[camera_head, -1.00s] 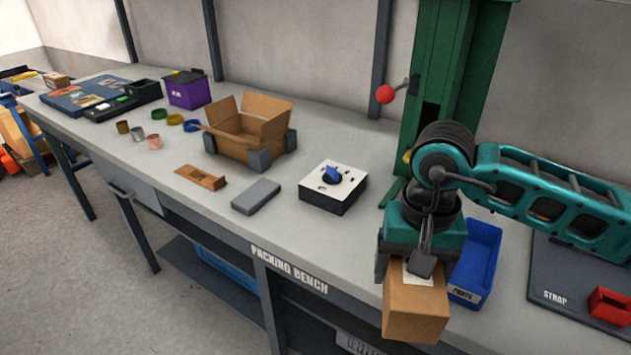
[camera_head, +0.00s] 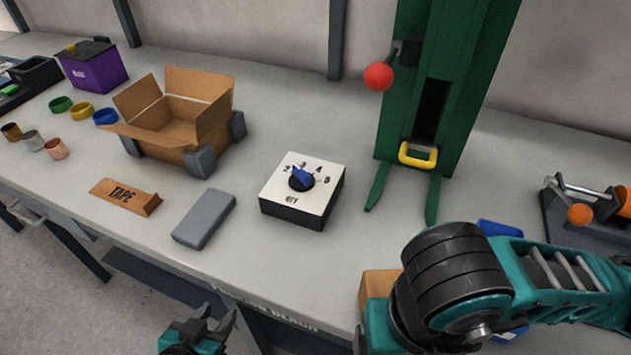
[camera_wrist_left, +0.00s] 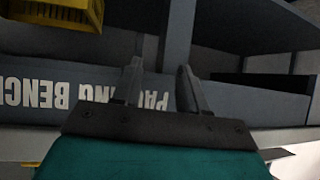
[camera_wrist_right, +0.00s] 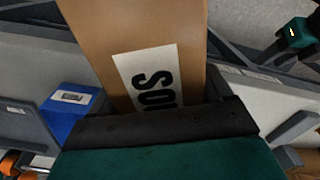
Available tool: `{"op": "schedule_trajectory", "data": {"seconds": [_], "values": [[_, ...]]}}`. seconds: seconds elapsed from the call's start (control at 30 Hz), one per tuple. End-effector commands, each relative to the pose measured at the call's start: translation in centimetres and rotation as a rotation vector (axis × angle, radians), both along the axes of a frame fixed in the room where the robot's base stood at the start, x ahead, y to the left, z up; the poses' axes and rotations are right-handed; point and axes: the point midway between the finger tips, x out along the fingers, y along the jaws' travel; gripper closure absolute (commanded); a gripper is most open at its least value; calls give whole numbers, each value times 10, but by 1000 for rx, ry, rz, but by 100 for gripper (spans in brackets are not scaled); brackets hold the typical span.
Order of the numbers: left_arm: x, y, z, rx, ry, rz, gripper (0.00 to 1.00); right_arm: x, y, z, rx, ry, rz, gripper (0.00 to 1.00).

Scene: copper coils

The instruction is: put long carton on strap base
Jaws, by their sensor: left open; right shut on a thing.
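The long carton is brown with a white label in black letters. In the right wrist view the carton (camera_wrist_right: 150,50) fills the space between my right gripper's fingers (camera_wrist_right: 165,90), which are shut on it. In the head view only a small brown part of the carton (camera_head: 376,290) shows; my right arm hides the rest and the gripper. My left gripper (camera_head: 207,322) is open and empty, low in front of the bench edge. Its two fingers also show apart in the left wrist view (camera_wrist_left: 160,85), facing the bench front. The strap base is not clearly in view.
A blue bin (camera_wrist_right: 75,108) is beside the carton in the right wrist view. On the bench stand a dial box (camera_head: 300,190), a grey block (camera_head: 205,218), an open carton (camera_head: 180,125) and a green press (camera_head: 440,90). An orange-knobbed device (camera_head: 580,215) is at far right.

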Motion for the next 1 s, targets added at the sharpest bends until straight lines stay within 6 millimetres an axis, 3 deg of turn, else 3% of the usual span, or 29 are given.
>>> {"op": "schedule_trajectory", "data": {"seconds": [0.27,0.8,1.0], "values": [[-9,0,-6,0,19,0,57,6,-4,0,-1,-1,-6,66],[-10,-1,8,-1,24,-1,57,132,-56,2,0,0,-7,66],[-7,-1,12,0,18,0,57,160,-68,1,0,0,-3,66]]}}
